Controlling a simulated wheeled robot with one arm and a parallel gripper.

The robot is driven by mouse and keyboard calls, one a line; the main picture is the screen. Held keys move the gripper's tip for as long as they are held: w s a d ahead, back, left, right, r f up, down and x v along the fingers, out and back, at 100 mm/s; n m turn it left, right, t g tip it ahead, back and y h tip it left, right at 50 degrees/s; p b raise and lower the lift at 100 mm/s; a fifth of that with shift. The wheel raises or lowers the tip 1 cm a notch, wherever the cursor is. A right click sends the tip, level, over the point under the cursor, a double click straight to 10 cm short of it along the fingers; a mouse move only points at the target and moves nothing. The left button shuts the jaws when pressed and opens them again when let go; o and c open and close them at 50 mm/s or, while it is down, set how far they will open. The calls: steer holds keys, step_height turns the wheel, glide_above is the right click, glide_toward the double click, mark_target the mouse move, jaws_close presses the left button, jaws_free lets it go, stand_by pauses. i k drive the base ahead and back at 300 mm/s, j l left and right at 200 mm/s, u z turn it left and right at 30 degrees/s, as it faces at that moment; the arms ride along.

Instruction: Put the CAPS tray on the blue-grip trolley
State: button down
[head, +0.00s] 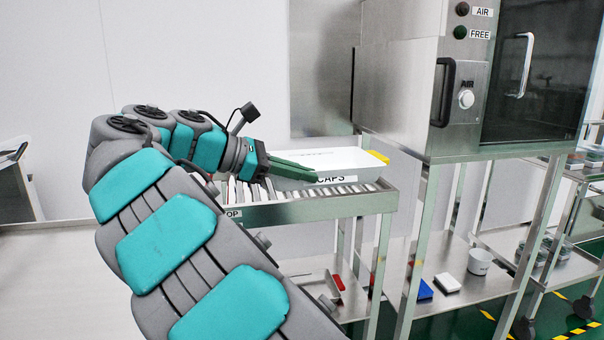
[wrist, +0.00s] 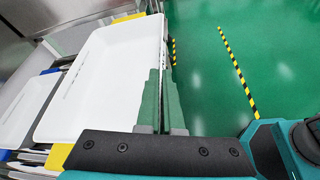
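The CAPS tray (head: 340,160) is a shallow white tray with a yellow corner, at the roller table in the head view. Its label is partly covered by my gripper. In the wrist view the white tray (wrist: 105,80) shows yellow corners. My gripper (head: 296,170) has green fingers at the tray's near side. In the wrist view the fingers (wrist: 161,100) are close together at the tray's right wall and look shut on it. I cannot tell whether the tray touches the rollers. I cannot make out a blue-grip trolley.
A second white tray (wrist: 22,108) with blue corners lies left of the CAPS tray. The roller table (head: 310,208) stands beside the steel washer (head: 400,90). Small items sit on the lower shelf (head: 480,285). Green floor (wrist: 270,60) with striped tape is clear.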

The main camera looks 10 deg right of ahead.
mark_target(25, 312)
steer(key=k, duration=1.45)
